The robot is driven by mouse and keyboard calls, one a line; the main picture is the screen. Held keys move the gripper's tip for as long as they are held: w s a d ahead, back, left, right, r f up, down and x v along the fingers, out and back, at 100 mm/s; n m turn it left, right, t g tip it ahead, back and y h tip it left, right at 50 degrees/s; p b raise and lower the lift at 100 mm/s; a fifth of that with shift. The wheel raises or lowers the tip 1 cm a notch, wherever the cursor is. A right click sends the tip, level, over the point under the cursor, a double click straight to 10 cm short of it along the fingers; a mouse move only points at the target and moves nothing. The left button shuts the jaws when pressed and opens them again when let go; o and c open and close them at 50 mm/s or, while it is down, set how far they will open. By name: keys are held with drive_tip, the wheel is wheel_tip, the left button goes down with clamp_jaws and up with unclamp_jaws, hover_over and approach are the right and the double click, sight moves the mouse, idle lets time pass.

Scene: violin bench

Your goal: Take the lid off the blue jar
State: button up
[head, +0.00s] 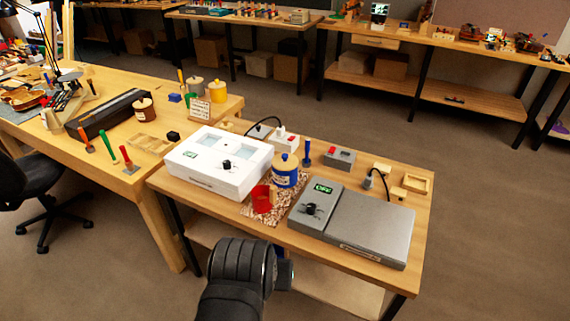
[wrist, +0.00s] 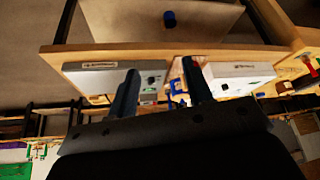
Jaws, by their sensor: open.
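The blue jar (head: 285,176) stands upright on the small wooden table, between a white device and a grey device. Its tan, knobbed lid (head: 285,160) is on top. In the head view my dark arm shows at the bottom, and the fingers cannot be made out.
A red container (head: 262,199) stands close in front of the jar. The white device (head: 218,160) is left, the grey device (head: 352,228) right. A blue-handled upright tool (head: 307,153) stands just behind right. Other lidded jars, one yellow (head: 217,91), stand on the left bench.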

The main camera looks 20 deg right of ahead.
drive_tip(key=w+d+r+m+g+y, duration=0.1)
drive_tip(key=w+d+r+m, duration=0.35)
drive_tip(key=w+r, duration=0.55)
drive_tip(key=w+d+r+m+g, duration=0.1)
drive_tip(key=w+d+r+m, duration=0.15)
drive_tip(key=w, duration=0.45)
drive_tip(key=w+d+r+m+g, duration=0.1)
drive_tip(key=w+d, duration=0.2)
drive_tip(key=w, duration=0.3)
drive_tip(key=m+g+y, duration=0.1)
drive_tip(key=m+g, duration=0.1)
drive_tip(key=m, duration=0.5)
hover_over(285, 155)
drive_tip(key=f, duration=1.8)
drive_tip(key=shift+s+d+f, duration=0.1)
drive_tip(key=shift+s+f, duration=0.05)
drive_tip(key=shift+s, duration=0.15)
drive_tip(key=shift+w+f, duration=0.2)
drive_tip(key=shift+f, duration=1.1)
drive_tip(key=shift+w+f, duration=0.15)
drive_tip(key=shift+f, duration=1.15)
clamp_jaws()
